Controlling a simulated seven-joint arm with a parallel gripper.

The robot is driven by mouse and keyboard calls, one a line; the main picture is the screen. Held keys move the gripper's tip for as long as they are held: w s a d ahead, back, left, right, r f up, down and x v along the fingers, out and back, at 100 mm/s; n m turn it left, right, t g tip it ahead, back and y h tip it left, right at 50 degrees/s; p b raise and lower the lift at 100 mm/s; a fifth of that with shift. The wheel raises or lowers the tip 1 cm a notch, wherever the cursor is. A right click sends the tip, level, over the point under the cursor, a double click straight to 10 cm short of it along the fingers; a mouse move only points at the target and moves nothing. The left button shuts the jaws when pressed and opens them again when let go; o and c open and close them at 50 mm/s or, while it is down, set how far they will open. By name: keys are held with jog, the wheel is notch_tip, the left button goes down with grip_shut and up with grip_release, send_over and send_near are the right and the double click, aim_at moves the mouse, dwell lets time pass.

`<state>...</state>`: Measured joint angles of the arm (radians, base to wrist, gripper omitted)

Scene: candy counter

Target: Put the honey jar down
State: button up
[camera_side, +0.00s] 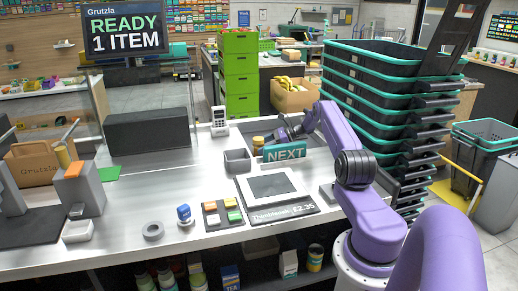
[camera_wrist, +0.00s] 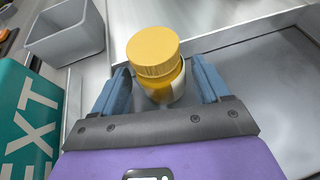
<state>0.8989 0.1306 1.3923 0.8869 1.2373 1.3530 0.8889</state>
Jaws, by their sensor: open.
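The honey jar (camera_wrist: 157,68) has a yellow lid, amber contents and a pale label. In the wrist view it stands between the two blue fingers of my gripper (camera_wrist: 160,92). The jaws are open, with a narrow gap visible at the left finger; contact at the right finger is hard to judge. In the side view the jar (camera_side: 258,143) is small and partly hidden, beside my gripper (camera_side: 279,138) behind the green NEXT sign. The jar looks upright. Its base is hidden in both views.
The NEXT sign (camera_side: 285,151) stands close in front of my gripper. A small grey bin (camera_side: 237,161) is to the left. A scale (camera_side: 270,186) lies nearer the front. A tall stack of black baskets (camera_side: 375,110) rises at the right. The counter's left middle (camera_side: 150,185) is clear.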

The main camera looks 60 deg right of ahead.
jog(key=v, duration=1)
jog(key=shift+f, duration=0.1)
